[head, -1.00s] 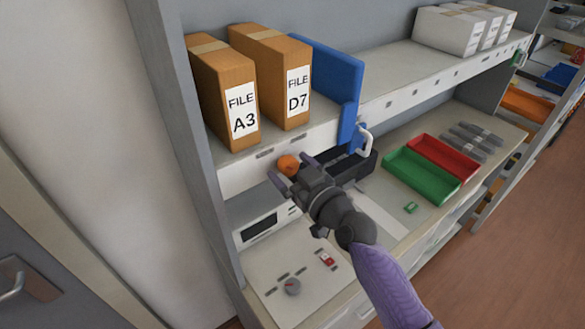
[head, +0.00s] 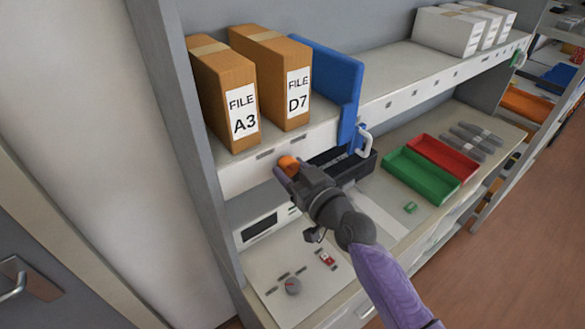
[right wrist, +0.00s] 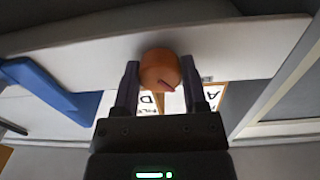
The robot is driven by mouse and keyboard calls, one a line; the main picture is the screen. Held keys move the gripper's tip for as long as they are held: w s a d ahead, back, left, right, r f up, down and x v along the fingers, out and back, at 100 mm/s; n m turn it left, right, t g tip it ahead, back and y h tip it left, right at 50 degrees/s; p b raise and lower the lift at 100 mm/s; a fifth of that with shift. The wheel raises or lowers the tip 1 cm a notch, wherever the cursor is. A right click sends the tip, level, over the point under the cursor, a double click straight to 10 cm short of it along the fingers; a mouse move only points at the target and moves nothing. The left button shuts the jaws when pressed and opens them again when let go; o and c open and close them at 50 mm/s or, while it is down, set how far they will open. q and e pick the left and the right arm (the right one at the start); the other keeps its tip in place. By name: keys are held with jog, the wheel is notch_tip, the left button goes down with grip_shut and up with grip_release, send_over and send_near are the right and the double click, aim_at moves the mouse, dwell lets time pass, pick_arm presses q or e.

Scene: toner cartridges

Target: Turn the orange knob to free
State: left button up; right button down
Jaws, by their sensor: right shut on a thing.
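The round orange knob (head: 287,163) sits on the white front edge of the upper shelf, below the file boxes. My right gripper (head: 284,172) reaches up to it from the lower right and is shut on it. In the right wrist view the knob (right wrist: 161,70) lies between the two fingers of the gripper (right wrist: 160,82), with a dark slanted mark on its face. Part of the knob is hidden by the gripper in the head view. My left gripper is not in view.
A black tray (head: 345,167) is close right of the gripper. Green (head: 420,176) and red (head: 444,157) trays lie farther right.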

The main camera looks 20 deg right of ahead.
jog(key=m+p, duration=0.1)
jog(key=m, duration=0.7)
jog(key=shift+r, duration=0.1)
jog(key=m+p, duration=0.1)
jog(key=m, duration=0.3)
jog(key=shift+g, duration=0.3)
jog(key=shift+m, duration=1.7)
jog(key=shift+c, duration=0.7)
grip_release()
